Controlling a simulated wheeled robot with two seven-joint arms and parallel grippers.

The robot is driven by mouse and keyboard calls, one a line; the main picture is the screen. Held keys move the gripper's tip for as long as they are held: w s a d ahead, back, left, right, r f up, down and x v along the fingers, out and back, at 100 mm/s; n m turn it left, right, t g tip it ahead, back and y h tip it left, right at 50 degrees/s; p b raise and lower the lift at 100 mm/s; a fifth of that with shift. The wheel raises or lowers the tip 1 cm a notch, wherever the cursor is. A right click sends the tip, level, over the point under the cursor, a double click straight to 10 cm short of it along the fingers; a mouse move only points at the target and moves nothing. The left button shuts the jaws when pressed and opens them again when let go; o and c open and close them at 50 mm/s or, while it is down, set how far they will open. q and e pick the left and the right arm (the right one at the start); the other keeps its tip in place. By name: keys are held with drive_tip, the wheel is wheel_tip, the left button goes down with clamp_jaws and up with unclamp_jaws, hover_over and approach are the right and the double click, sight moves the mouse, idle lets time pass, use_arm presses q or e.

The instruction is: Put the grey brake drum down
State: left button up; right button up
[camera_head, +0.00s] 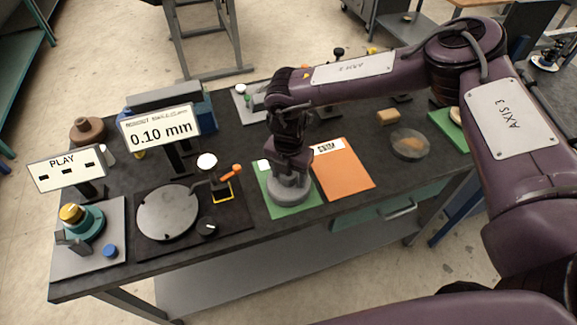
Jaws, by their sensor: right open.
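The grey brake drum (288,190) sits on the green mat (276,208) near the front edge of the bench. My right gripper (291,172) points straight down at the top of the drum. It is open, and its fingertips are at the drum's raised centre. I cannot tell whether they touch it. The gripper and wrist hide part of the drum's top. My left gripper is not in view.
An orange mat (342,172) lies right of the green mat. Left of it stands a dark fixture with a round grey plate (168,212) and an orange-handled lever (230,172). A 0.10 mm sign (160,132) stands behind.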

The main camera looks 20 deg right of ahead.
drive_tip(key=shift+r+b, duration=0.35)
drive_tip(key=shift+r, duration=0.1)
wheel_tip(320, 180, up, 11)
drive_tip(key=b, duration=0.3)
drive_tip(key=shift+r, duration=0.15)
